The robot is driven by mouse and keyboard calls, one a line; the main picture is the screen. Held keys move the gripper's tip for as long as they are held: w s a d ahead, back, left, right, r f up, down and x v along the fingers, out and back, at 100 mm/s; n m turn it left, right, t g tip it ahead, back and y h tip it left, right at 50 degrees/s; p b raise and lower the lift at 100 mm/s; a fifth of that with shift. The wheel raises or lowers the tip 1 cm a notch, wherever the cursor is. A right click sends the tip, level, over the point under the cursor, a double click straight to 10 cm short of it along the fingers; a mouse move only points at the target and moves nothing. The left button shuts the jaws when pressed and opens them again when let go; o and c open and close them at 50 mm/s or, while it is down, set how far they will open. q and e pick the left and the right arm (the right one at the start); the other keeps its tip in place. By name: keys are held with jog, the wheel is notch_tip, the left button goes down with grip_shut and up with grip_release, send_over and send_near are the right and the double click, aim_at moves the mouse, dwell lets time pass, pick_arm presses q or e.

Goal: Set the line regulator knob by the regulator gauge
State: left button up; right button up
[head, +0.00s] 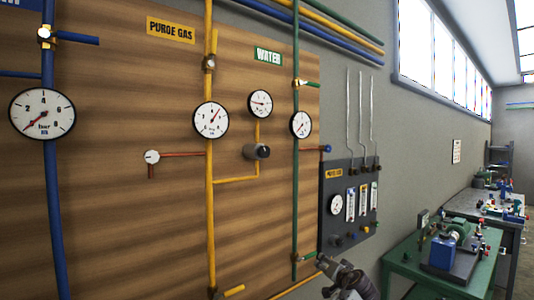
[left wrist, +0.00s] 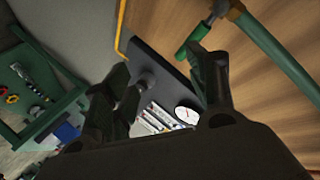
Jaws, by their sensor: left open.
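The regulator gauge (head: 261,103) is a small round white dial with a black rim on the wooden board, its needle pointing roughly left. The dark regulator knob (head: 257,151) sticks out below it on the yellow branch pipe. My left gripper (head: 328,274) is low at the bottom of the head view, right of and well below the knob and apart from it. In the left wrist view my left gripper (left wrist: 165,85) has its fingers spread and empty. The knob and its gauge are not clearly seen there. My right gripper is not in view.
A dark purifier panel (head: 350,205) with a gauge and flow tubes is on the grey wall. A green pipe (head: 295,200) runs down the board's right edge; its green handle (left wrist: 192,42) is close to my left fingers. A green bench (head: 400,270) with machines stands right.

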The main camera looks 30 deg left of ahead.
pick_arm(q)
jog(key=s+r+n+y, duration=0.2)
jog(key=r, duration=0.6)
jog(key=s+r+n+y, duration=0.1)
jog(key=s+r+n, duration=0.1)
jog(key=r, duration=0.7)
jog(key=s+a+r+n+g+y, duration=0.1)
jog(key=s+r+n+g+y, duration=0.1)
jog(key=s+r+n, duration=0.3)
jog(key=s+a+r+n+g+y, duration=0.1)
jog(key=s+r+n, duration=0.5)
jog(key=s+r, duration=0.8)
notch_tip(320, 180, up, 6)
jog(key=shift+s+r+g+y, duration=0.2)
jog(key=shift+r+g+y, duration=0.05)
jog(key=shift+g+y, duration=0.65)
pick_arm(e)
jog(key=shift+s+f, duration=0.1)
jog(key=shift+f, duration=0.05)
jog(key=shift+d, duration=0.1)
